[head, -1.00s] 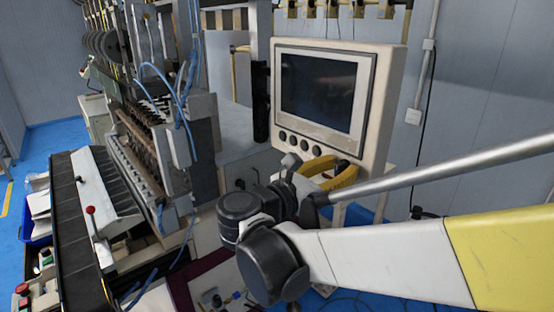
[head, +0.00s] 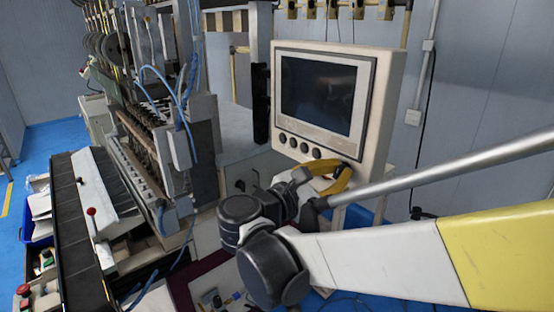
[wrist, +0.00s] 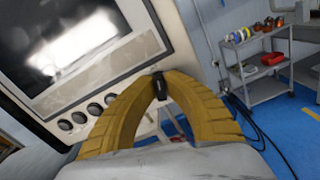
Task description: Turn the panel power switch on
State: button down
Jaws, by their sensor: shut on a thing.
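The control panel (head: 385,110) is a cream box with a dark screen (head: 320,92) and a row of dark round knobs (head: 300,144) below it. In the wrist view the panel's screen (wrist: 80,40) fills the upper left and its knobs (wrist: 80,115) lie left of my fingers. My gripper (head: 344,170) is at the panel's lower right corner. In the wrist view the yellow fingers of my gripper (wrist: 161,84) close at their tips on a small black switch (wrist: 159,86) at the panel's lower edge. The switch's on or off position cannot be told.
The coil winding machine (head: 150,140) stands left of the panel, with blue hoses. A grey shelf cart (wrist: 262,70) with coloured spools stands on the blue floor at the right of the wrist view. Dark cables (wrist: 255,125) run along the floor there.

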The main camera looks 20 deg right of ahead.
jog(key=m+p, duration=0.1)
jog(key=m, duration=1)
jog(key=shift+f+m+p, duration=0.1)
jog(key=shift+m+p, duration=0.2)
jog(key=shift+m, duration=1.5)
jog(key=c, duration=1.5)
grip_release()
jog(key=shift+d, duration=0.1)
jog(key=v, duration=1.2)
